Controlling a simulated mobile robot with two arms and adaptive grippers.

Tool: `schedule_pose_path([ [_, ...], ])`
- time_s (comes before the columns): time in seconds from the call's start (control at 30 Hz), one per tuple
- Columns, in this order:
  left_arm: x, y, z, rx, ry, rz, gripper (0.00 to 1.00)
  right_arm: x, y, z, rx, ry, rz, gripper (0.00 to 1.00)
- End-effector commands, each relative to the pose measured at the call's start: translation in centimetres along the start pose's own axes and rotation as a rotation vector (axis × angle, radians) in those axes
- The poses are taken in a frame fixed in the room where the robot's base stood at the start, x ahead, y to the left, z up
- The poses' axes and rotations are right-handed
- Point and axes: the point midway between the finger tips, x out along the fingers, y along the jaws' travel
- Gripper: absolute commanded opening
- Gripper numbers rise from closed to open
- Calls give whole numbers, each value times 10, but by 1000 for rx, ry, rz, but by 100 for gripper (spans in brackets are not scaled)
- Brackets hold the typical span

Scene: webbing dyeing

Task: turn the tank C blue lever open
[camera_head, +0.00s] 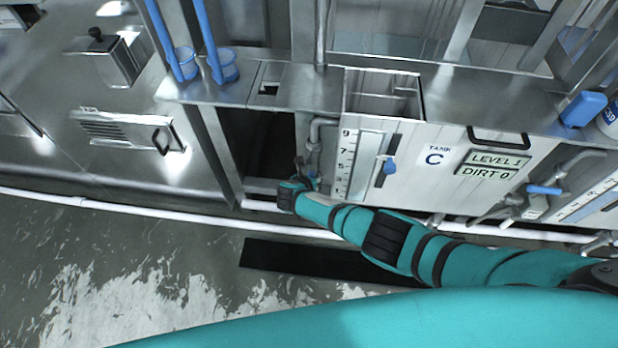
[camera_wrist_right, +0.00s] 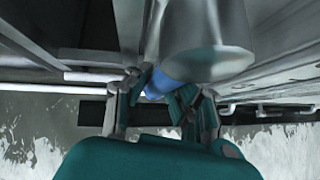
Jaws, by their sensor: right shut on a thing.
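The tank C front panel (camera_head: 405,185) is pale, with a "C" label and a level scale (camera_head: 360,160) at its left. A grey pipe (camera_head: 316,130) runs down left of the scale. At its lower end my right gripper (camera_head: 307,176) is shut on the blue lever, which shows as a small blue bit (camera_head: 312,174). In the right wrist view the blue lever (camera_wrist_right: 157,84) lies between the fingers of my right gripper (camera_wrist_right: 163,100), below a large grey pipe (camera_wrist_right: 205,45). The fingers hide much of the lever. My left gripper is not in view.
A dark opening (camera_head: 262,145) is left of the pipe. A white floor pipe (camera_head: 170,213) runs along the base. A black strip (camera_head: 300,258) lies on the floor.

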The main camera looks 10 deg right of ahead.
Motion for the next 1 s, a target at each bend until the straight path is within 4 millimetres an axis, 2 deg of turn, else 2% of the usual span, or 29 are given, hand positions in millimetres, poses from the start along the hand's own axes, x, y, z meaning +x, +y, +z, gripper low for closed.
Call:
schedule_pose_path([
  [0.03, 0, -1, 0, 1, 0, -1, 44, 2, -5, -2, -3, 2, -12, 0],
  [0.4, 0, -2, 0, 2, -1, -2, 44, 2, -5, -2, -3, 2, -13, 0],
  [0.43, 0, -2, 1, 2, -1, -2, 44, 2, -5, -2, -3, 2, -13, 22],
  [0.6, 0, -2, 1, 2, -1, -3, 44, 2, -4, -1, -3, 1, -10, 44],
  [1.0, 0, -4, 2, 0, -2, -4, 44, -4, -1, 0, -2, 0, -3, 44],
])
